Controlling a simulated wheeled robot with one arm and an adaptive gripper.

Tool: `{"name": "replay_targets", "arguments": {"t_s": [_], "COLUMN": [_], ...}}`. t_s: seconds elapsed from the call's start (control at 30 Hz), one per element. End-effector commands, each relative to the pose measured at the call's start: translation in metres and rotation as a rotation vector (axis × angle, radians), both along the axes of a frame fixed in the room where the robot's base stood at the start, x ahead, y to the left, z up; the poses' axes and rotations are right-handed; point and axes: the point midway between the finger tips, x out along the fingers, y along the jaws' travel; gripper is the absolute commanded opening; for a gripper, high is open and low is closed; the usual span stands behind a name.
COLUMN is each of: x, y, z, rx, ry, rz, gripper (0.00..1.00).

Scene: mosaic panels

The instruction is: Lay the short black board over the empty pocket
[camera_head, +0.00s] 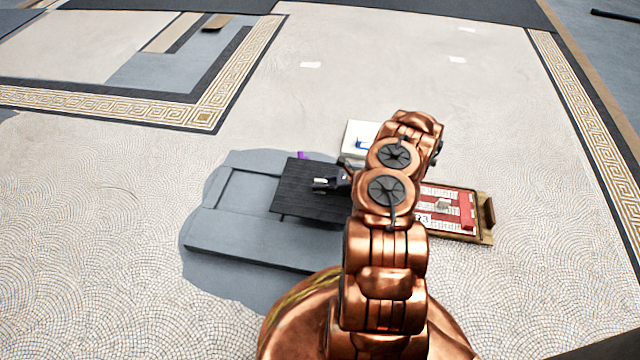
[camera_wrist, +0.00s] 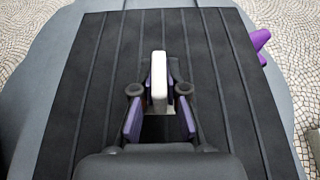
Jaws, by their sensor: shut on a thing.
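The short black board (camera_head: 295,200) is a dark, grooved rectangle with a white upright handle (camera_wrist: 158,75). My gripper (camera_head: 325,183) is shut on that handle, with its purple-padded fingers on either side in the wrist view (camera_wrist: 159,95). The board lies over the right part of a grey panel (camera_head: 215,232) on the floor. A dark-edged rectangular recess (camera_head: 250,190) shows at the board's left; its right part is hidden under the board. I cannot tell whether the board touches the panel or hovers just above it.
A wooden tray (camera_head: 487,236) with red and white contents stands at the right, partly behind my arm. A white box (camera_head: 352,150) with something blue stands behind my gripper. A small purple thing (camera_head: 303,155) sits at the board's far edge. The patterned floor at the left is clear.

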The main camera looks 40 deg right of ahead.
Motion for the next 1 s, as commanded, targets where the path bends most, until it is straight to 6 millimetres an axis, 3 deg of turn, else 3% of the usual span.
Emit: {"name": "replay_targets", "arguments": {"t_s": [0.13, 0.17, 0.37, 0.67, 0.87, 1.0], "x": [0.000, 0.000, 0.000, 0.000, -0.001, -0.014], "y": [0.000, 0.000, 0.000, 0.000, 0.000, -0.014], "z": [-0.001, -0.001, -0.001, -0.001, 0.013, 0.022], "rx": [0.000, 0.000, 0.001, 0.001, 0.002, 0.000], "ry": [0.000, 0.000, 0.001, 0.000, -0.001, 0.000], "rz": [0.000, 0.000, 0.000, 0.000, -0.002, -0.004], "gripper": [0.00, 0.15, 0.36, 0.37, 0.37, 0.37]}}
